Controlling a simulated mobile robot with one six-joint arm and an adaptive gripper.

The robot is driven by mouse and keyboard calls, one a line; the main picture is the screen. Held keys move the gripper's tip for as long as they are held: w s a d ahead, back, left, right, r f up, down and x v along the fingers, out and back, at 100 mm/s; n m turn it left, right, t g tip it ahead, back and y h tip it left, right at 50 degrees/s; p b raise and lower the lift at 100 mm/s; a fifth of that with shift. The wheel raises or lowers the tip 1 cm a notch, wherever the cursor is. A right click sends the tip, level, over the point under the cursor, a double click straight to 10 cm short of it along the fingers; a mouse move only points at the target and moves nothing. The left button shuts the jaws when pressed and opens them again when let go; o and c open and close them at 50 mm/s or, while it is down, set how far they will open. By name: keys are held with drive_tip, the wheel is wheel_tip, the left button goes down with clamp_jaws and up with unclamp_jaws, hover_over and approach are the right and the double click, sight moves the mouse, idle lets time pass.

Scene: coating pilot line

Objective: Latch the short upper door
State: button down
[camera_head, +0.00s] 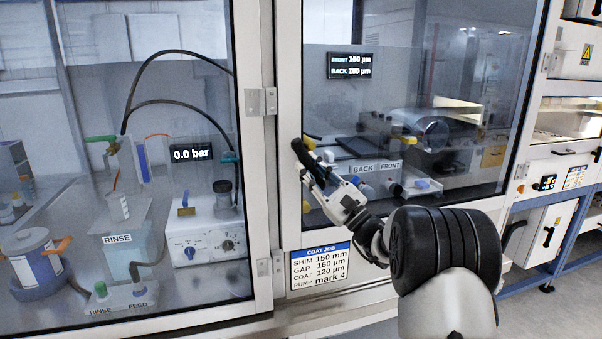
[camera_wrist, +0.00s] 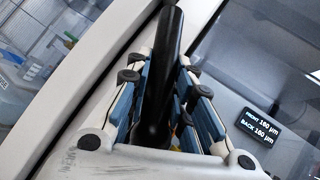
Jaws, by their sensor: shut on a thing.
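The door is a glazed panel in a white frame (camera_head: 288,60), with a black bar handle (camera_head: 299,148) on its left stile. The handle also shows as a dark rod in the wrist view (camera_wrist: 165,50). My gripper (camera_head: 312,172) is shut on the handle, its blue-padded fingers on either side of it in the wrist view (camera_wrist: 168,92). The door looks shut or nearly shut against the post on its left; I cannot tell if it is latched. The handle's lower part is hidden by my fingers.
A second glazed door (camera_head: 100,70) stands to the left, with hinges (camera_head: 262,101) at the post. Behind the glass are a rinse vessel (camera_head: 125,250), a pump (camera_head: 205,235) and a coater (camera_head: 430,125). A white cabinet (camera_head: 540,235) stands at right, with clear floor before it.

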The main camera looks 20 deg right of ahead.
drive_tip(key=shift+a+f+m+t+h+b, duration=0.2)
drive_tip(key=shift+m+t+h, duration=0.3)
drive_tip(key=shift+m, duration=0.35)
drive_tip(key=shift+a+m+t+h+b, duration=0.1)
drive_tip(key=shift+a+m+t+h, duration=0.25)
drive_tip(key=shift+m+t, duration=0.4)
drive_tip(key=shift+m, duration=0.3)
drive_tip(key=c, duration=1.4)
unclamp_jaws()
drive_tip(key=shift+d, duration=0.1)
drive_tip(key=v, duration=1.2)
drive_tip(key=shift+c, duration=0.2)
